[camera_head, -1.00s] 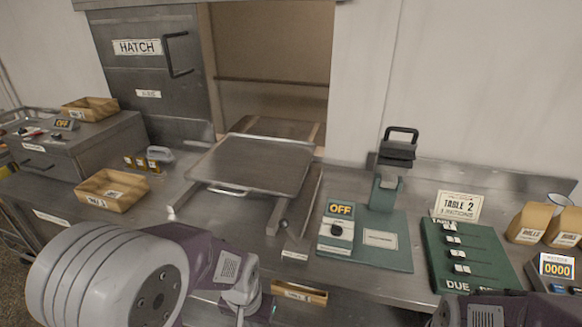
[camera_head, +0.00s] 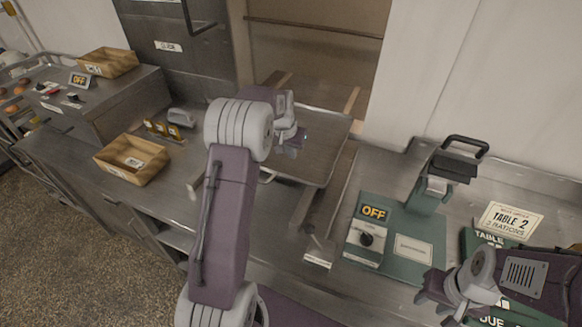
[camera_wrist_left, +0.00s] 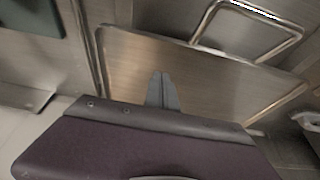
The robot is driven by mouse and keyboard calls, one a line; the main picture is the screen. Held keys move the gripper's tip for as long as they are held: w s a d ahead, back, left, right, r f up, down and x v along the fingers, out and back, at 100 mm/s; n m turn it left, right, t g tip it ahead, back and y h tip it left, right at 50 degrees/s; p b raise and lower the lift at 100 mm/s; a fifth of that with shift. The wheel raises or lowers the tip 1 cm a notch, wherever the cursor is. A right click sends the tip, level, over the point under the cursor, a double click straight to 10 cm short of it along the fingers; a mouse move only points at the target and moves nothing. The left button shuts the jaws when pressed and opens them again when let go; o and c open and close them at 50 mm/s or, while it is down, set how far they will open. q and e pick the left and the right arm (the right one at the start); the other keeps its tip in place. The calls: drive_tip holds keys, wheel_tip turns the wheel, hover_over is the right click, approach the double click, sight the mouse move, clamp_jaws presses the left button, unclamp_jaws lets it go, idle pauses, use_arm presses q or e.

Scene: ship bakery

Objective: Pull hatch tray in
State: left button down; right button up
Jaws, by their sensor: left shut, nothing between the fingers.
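The hatch tray (camera_head: 325,160), a flat grey metal sheet with a raised rim, lies on rails in front of the hatch opening. Its wire handle (camera_head: 268,177) shows at the front edge, partly behind my left arm. My left gripper (camera_head: 299,143) is over the tray, shut and empty. In the left wrist view its closed fingers (camera_wrist_left: 162,92) point across the tray surface (camera_wrist_left: 215,85), and a wire loop handle (camera_wrist_left: 250,28) stands beyond the tray's rim. I cannot tell whether the fingers touch the tray. My right gripper (camera_head: 437,302) is at the lower right, over the counter; its jaw state is unclear.
A green board with an OFF sign (camera_head: 373,212) and an upright clamp-like device (camera_head: 440,180) stand right of the tray. A wooden box (camera_head: 132,160) and several small labelled blocks (camera_head: 160,128) are at the left. The hatch door (camera_head: 180,50) stands left of the opening.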

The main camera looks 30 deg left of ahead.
sight(292, 175)
use_arm(q)
drive_tip(key=p+x, duration=0.1)
drive_tip(key=x, duration=0.7)
drive_tip(key=shift+w+d, duration=0.1)
drive_tip(key=shift+w, duration=0.1)
drive_tip(key=s+p, duration=0.1)
drive_tip(key=s, duration=0.2)
drive_tip(key=shift+s+r, duration=0.1)
drive_tip(key=shift+s, duration=0.1)
drive_tip(key=shift+s+d, duration=0.1)
drive_tip(key=shift+s, duration=0.25)
